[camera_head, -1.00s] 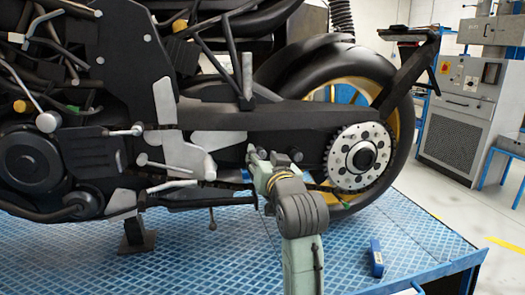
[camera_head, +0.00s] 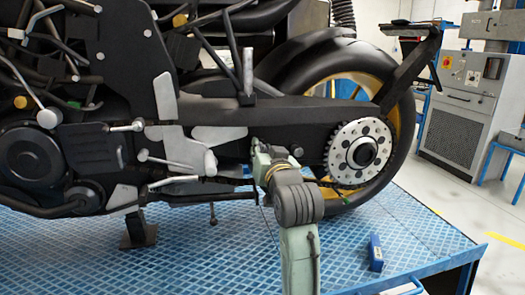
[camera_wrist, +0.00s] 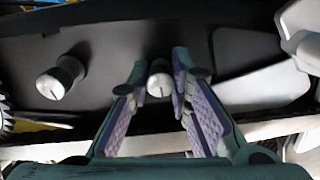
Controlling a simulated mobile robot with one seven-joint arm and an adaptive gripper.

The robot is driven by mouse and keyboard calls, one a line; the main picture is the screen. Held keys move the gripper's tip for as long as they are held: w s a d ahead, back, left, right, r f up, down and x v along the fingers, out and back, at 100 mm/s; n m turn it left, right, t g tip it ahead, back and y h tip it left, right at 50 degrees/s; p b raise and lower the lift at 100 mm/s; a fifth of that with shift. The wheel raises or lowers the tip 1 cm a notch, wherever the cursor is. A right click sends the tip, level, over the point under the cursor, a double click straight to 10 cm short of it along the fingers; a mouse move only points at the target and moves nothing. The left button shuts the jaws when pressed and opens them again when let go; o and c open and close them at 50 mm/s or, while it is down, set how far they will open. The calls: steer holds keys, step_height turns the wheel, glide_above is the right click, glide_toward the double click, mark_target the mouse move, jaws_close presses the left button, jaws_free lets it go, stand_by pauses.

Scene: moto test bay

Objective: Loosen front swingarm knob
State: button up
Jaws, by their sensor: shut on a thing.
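The black swingarm (camera_head: 305,122) runs from the motorcycle's middle to the toothed rear sprocket (camera_head: 352,154). Two round knobs with pale ends stand out from its side in the wrist view. The front swingarm knob (camera_wrist: 159,80) is between my gripper's fingers (camera_wrist: 158,66), which are shut on it near their tips. The rear knob (camera_wrist: 61,76) is free, to the left in the wrist view. In the head view my gripper (camera_head: 259,158) is against the swingarm and hides the front knob; the rear knob (camera_head: 297,150) shows just right of it.
The motorcycle stands on a blue patterned platform (camera_head: 200,262). The rear wheel (camera_head: 403,130) is right of my gripper.

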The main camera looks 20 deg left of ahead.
jaws_close()
steer(key=shift+n, duration=0.4)
steer(key=n+b, duration=0.1)
steer(key=n, duration=0.2)
steer(key=shift+n, duration=0.4)
steer(key=n+b, duration=0.2)
steer(key=n, duration=0.3)
steer(key=shift+f, duration=0.1)
steer(key=n+b, duration=0.2)
steer(key=n, duration=0.3)
steer(key=shift+n, duration=0.4)
steer(key=shift+n+b, duration=0.9)
steer(key=shift+n, duration=1.5)
steer(key=o, duration=0.9)
jaws_free()
steer(key=shift+c, duration=0.2)
